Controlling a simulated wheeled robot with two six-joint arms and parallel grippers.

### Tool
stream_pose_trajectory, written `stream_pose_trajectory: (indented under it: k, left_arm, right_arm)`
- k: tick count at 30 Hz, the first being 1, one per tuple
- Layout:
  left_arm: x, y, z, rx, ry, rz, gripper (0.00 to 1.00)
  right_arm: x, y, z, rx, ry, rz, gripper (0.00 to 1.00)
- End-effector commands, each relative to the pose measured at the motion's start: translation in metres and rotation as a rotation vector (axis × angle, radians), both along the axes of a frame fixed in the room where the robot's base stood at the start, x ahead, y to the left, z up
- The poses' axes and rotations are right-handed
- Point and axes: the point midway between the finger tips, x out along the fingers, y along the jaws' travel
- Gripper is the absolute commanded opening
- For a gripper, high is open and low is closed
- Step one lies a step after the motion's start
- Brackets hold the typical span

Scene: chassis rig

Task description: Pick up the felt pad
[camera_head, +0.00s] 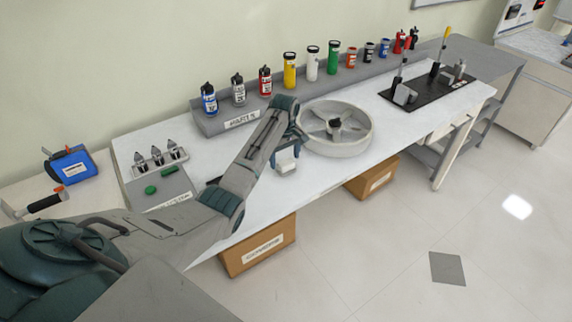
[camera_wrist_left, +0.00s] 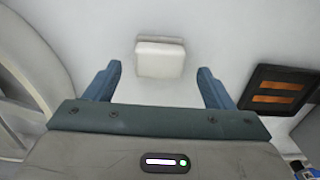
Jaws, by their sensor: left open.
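A small white block with a thin flange along its far edge (camera_wrist_left: 160,60) looks like the felt pad. It lies on the white tabletop and also shows in the head view (camera_head: 287,169), under my left gripper (camera_head: 286,157). My left gripper (camera_wrist_left: 159,70) is open, its two blue fingers apart. In the left wrist view the block lies ahead, between the lines of the fingers, with clear gaps on both sides. Nothing is held. I cannot tell the exact height of the fingertips above the table. My right gripper is not in view.
A round grey spoked wheel-like tray (camera_head: 360,143) stands close right of the gripper. A dark holder with orange strips (camera_wrist_left: 279,92) lies on the other side. Several bottles stand on a grey rack (camera_head: 215,127) behind. A black plate with upright tools (camera_head: 432,97) is at the far right.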

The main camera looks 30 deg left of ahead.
Motion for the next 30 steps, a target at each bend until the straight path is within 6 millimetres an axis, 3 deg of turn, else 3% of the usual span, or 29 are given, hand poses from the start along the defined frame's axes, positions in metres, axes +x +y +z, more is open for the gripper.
stream_pose_trajectory:
  k: [1, 6, 14, 21, 30]
  left_arm:
    - [0.001, -0.002, -0.004, -0.002, 0.004, 0.000, 0.76]
    - [0.001, -0.002, -0.025, 0.000, 0.001, -0.001, 0.76]
    - [0.001, -0.002, -0.029, 0.001, -0.001, -0.002, 0.76]
    - [0.001, -0.001, -0.029, 0.001, -0.001, -0.001, 0.32]
    - [0.002, -0.001, -0.027, 0.001, -0.002, -0.001, 0.31]
  right_arm:
    - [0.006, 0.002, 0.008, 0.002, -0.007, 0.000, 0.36]
    - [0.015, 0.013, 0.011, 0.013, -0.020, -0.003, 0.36]
    - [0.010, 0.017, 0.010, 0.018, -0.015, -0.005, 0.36]
    - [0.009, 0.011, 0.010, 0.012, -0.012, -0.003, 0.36]
    - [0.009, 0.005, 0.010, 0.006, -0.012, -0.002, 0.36]
